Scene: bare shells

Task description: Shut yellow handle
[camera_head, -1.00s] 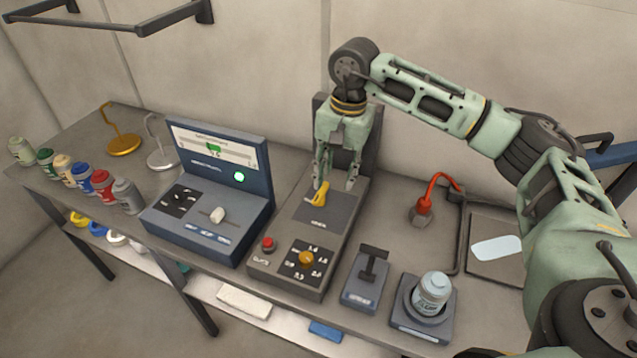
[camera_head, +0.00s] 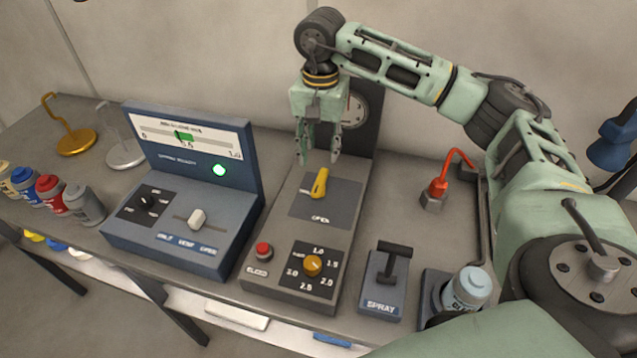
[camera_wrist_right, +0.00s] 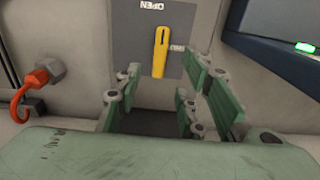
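The yellow handle (camera_head: 320,184) sits on a dark plate on the grey panel box, lying roughly along the line towards the word OPEN. It also shows in the right wrist view (camera_wrist_right: 160,52), pointing at the upside-down OPEN. A smaller label beside it is hard to read. My right gripper (camera_head: 319,158) points down above and just behind the handle, fingers apart and empty. In the right wrist view its fingers (camera_wrist_right: 160,88) stand apart, with the handle beyond them and no visible contact. My left gripper is out of view.
On the same box are a red button (camera_head: 263,250) and an orange knob (camera_head: 313,265). A blue console (camera_head: 180,239) stands close on the left. A spray lever (camera_head: 385,290) and a can (camera_head: 467,288) stand to the right. A round gauge is behind my gripper.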

